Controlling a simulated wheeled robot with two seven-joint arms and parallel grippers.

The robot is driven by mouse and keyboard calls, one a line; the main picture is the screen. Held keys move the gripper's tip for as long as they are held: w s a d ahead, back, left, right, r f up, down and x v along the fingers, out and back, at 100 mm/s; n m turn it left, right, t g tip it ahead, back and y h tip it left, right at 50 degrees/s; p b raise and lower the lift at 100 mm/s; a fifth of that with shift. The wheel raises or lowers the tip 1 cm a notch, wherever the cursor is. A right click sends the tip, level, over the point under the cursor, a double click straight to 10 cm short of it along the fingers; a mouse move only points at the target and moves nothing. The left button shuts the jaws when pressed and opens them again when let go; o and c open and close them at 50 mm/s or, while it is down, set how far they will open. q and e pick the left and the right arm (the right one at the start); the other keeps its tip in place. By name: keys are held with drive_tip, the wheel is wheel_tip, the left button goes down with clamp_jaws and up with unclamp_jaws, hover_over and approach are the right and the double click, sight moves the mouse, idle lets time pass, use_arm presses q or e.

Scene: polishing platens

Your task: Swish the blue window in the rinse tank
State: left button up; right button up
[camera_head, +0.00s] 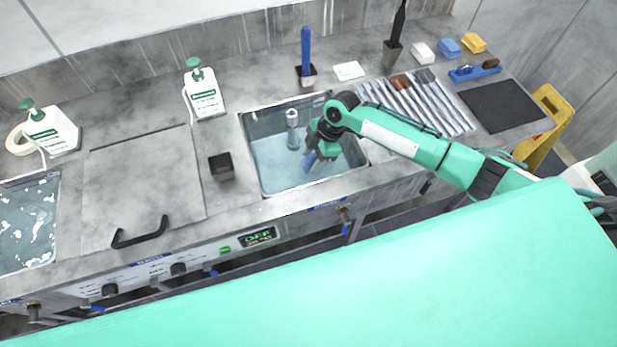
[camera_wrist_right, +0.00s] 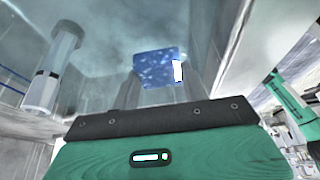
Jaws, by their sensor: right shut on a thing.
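The rinse tank (camera_head: 268,122) is a square metal basin of clear water sunk in the counter, in the middle of the head view. My right gripper (camera_head: 314,160) reaches down into it and is shut on the blue window (camera_head: 307,162). In the right wrist view, the blue window (camera_wrist_right: 160,67) is a small speckled blue square with a white mark at its right edge, held beyond the gripper's dark edge. The fingertips are partly hidden, and I cannot tell how deep the window is in the water. My left gripper is not in view.
A grey standpipe (camera_head: 292,128) stands in the tank, close to my right gripper; it also shows in the wrist view (camera_wrist_right: 52,70). A small black cup (camera_head: 221,167) sits left of the tank. Tools on a rack (camera_head: 415,103) lie to the right. A lidded bath (camera_head: 140,185) is further left.

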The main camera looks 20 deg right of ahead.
drive_tip(key=shift+r+p, duration=2.25)
drive_tip(key=shift+r, duration=0.85)
